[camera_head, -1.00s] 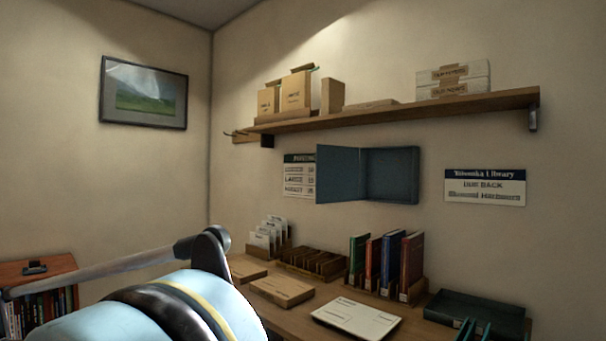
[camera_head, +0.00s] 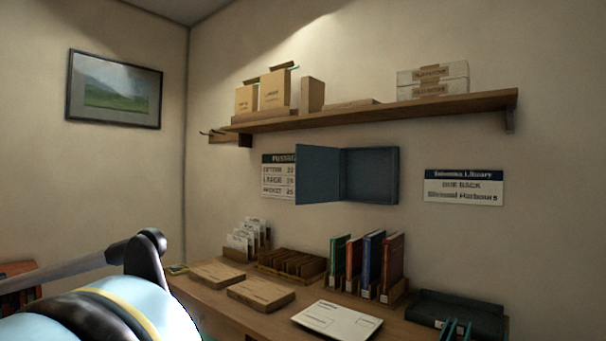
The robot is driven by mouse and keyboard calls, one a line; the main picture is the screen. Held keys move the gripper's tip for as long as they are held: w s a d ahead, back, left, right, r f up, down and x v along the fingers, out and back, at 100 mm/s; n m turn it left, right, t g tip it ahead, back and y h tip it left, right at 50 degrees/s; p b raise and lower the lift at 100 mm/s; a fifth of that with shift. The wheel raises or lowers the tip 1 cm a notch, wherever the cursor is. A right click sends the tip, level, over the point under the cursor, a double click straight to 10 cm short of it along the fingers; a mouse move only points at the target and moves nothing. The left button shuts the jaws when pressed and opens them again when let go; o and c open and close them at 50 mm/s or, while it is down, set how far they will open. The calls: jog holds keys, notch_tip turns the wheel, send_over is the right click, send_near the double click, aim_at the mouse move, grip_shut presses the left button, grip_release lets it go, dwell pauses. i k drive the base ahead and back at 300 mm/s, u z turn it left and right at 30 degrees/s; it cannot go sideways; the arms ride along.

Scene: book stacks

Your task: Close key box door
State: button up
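The key box (camera_head: 371,176) is a dark blue-grey box on the back wall, under the long shelf. Its door (camera_head: 318,175) is hinged on the box's left side and stands open, swung out to the left and toward me. The door partly covers the postage sign behind it. The inside of the box looks empty at this size. Part of my arm shows at the lower left, well apart from the box.
A wooden shelf (camera_head: 400,108) with cartons runs above the box. Below, a desk (camera_head: 232,306) holds flat parcels, upright books (camera_head: 367,262), a white board (camera_head: 337,319) and a dark green tray (camera_head: 455,312). A due-back sign (camera_head: 463,187) hangs to the right.

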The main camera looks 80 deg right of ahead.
aim_at(317, 168)
jog(key=z, duration=0.05)
jog(key=i, duration=2.5)
jog(key=z, duration=4.3)
jog(key=i, duration=0.8)
jog(key=z, duration=0.05)
